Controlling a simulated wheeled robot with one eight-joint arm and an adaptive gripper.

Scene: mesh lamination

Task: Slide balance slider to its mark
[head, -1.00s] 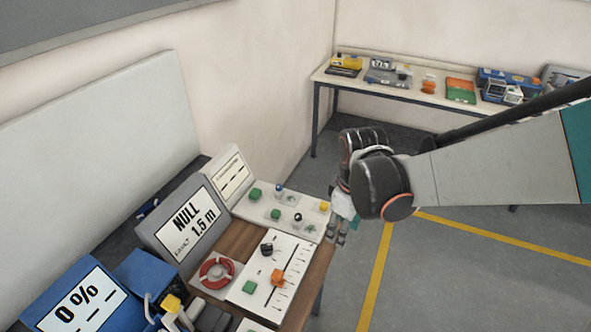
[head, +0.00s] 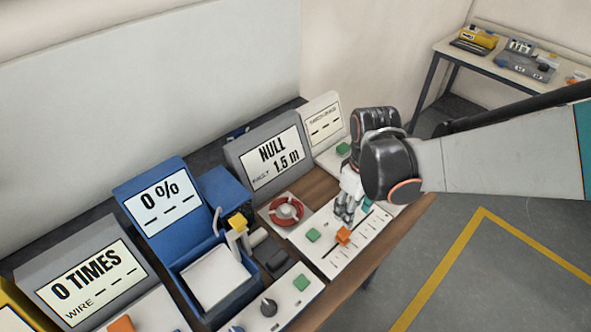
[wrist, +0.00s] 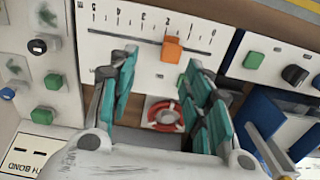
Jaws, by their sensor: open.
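The balance slider is an orange knob (head: 343,235) on a white panel (head: 338,262) with a scale of tick marks along a slot. In the wrist view the orange knob (wrist: 172,49) sits on the scale line, a little right of the panel's middle, with numbers beside it. My gripper (head: 346,213) is open and empty, above the panel just behind the knob in the head view. In the wrist view its teal-padded fingers (wrist: 160,95) are spread apart, with the knob beyond the tips and between them. The knob's mark cannot be made out.
A green button (head: 313,235) sits left of the knob. A red ring (head: 286,211) lies beside the panel. The NULL 1.5 m display (head: 271,158) stands behind. A blue box (head: 212,275) and another knob panel (head: 275,305) are to the left. Open floor lies right of the table.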

